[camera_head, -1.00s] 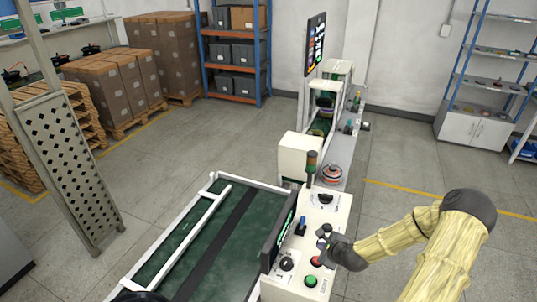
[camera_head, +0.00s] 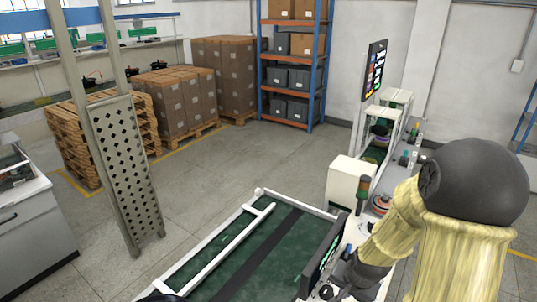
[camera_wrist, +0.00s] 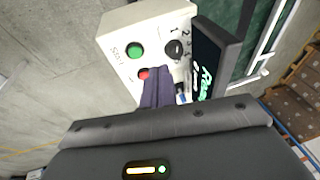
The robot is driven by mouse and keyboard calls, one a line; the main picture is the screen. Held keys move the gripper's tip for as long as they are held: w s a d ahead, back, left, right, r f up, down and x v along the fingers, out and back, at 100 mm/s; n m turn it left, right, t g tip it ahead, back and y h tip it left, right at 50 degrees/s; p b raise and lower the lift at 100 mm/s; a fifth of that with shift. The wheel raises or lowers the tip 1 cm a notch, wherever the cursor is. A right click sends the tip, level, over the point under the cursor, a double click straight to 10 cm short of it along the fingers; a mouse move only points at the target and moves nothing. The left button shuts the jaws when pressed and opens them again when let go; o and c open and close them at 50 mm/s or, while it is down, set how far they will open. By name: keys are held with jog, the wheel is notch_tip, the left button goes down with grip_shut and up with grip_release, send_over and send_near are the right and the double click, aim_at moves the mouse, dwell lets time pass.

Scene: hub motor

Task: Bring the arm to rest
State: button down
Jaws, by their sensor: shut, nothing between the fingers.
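My arm shows at the right of the head view, in a yellowish cover with a dark grey joint. My gripper (camera_head: 340,282) is low in that view, over the white control panel (camera_head: 352,232), and partly hidden by the arm. In the wrist view my gripper (camera_wrist: 158,75) shows as dark fingers held together with nothing between them. They point toward the panel's face, near the red button (camera_wrist: 144,74). The green button (camera_wrist: 135,51) and a black knob (camera_wrist: 174,50) are close by. I cannot tell whether the fingers touch the panel.
A green conveyor (camera_head: 215,285) with white rails runs beside a dark screen (camera_head: 322,258). A perforated metal post (camera_head: 125,170) stands at the left. Boxes on pallets (camera_head: 175,100) and a blue shelf (camera_head: 290,65) stand behind. The floor (camera_head: 215,180) between is clear.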

jog(key=s+a+r+n+b, duration=0.2)
jog(key=s+a+r+n, duration=0.2)
jog(key=s, duration=0.4)
jog(key=r+n, duration=0.1)
jog(key=n, duration=0.1)
jog(key=shift+s+a+r+n+g+b, duration=0.2)
jog(key=shift+a+n+g+b, duration=0.1)
jog(key=shift+n+g, duration=0.1)
dwell(1.1)
